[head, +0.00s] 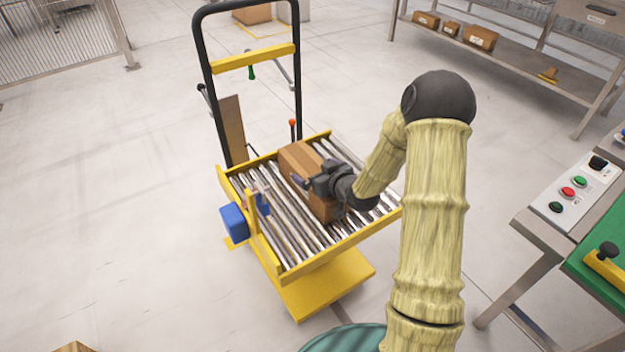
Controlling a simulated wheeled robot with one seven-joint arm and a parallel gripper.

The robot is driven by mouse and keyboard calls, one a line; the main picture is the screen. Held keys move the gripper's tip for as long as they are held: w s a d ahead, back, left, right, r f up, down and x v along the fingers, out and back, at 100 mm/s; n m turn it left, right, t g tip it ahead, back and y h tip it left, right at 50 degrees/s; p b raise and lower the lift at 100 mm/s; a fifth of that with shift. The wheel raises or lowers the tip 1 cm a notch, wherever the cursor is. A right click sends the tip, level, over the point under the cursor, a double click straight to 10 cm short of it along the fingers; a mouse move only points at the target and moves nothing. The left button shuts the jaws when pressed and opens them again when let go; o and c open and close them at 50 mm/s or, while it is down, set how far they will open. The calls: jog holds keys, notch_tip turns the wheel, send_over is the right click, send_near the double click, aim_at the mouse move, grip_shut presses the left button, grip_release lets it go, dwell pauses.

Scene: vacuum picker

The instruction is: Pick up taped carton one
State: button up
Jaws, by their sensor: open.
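A brown carton (301,159) lies on the roller bed of a yellow cart, long side running from upper left to lower right. My gripper (308,182) is over the carton's middle, reaching in from the right, with its dark fingers against or just above the carton. It is open. My gripper and wrist hide the middle and right part of the carton. I cannot tell whether the fingers touch it. No tape or label can be made out on it from here.
The roller cart (318,268) has yellow side rails and a tall black handle (206,90). A blue box (234,222) is on its left side. A control panel (575,186) stands at right. A shelf with several small cartons (481,37) is at the back right. Floor at left is clear.

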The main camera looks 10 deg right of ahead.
jog(key=c, duration=1.8)
jog(key=shift+o, duration=0.2)
jog(key=shift+r, duration=0.1)
notch_tip(320, 180, up, 10)
jog(key=p, duration=0.3)
jog(key=shift+p, duration=0.35)
